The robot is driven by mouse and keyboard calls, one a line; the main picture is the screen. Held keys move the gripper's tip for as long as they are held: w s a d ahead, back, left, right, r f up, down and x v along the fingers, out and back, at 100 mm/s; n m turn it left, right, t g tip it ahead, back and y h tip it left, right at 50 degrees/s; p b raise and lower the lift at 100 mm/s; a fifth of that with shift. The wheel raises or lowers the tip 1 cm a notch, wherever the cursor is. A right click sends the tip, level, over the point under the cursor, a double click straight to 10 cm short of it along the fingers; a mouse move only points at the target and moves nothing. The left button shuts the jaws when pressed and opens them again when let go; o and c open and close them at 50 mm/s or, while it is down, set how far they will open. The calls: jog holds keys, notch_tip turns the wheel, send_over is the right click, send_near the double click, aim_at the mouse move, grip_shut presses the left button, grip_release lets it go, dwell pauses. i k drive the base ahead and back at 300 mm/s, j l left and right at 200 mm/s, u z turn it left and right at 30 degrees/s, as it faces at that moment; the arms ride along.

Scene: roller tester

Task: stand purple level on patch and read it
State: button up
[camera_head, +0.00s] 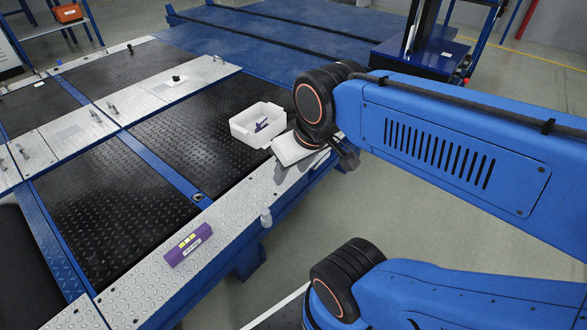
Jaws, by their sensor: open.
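The purple level (187,244) lies on the near metal tread plate (146,278), at the lower left of the head view. It has yellow windows and a pale label on its visible side. A smooth, paler rectangle (69,132) on the far-left plate may be the patch, but I cannot be sure. My gripper (347,155) is at the right of the white bin, beyond the plate's outer edge. It is open, well apart from the level, and partly hidden by my arm. No reading can be made out from here.
A white bin (243,133) holding a small purple and dark item stands on the tester. A small grey peg (266,217) stands on the near plate's edge. Several short pins and a dark knob (176,78) stand on the far plates.

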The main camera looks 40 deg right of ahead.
aim_at(180, 252)
jog(key=k+l, duration=0.2)
jog(key=k, duration=0.25)
jog(key=k+l, duration=0.2)
jog(key=k, duration=0.25)
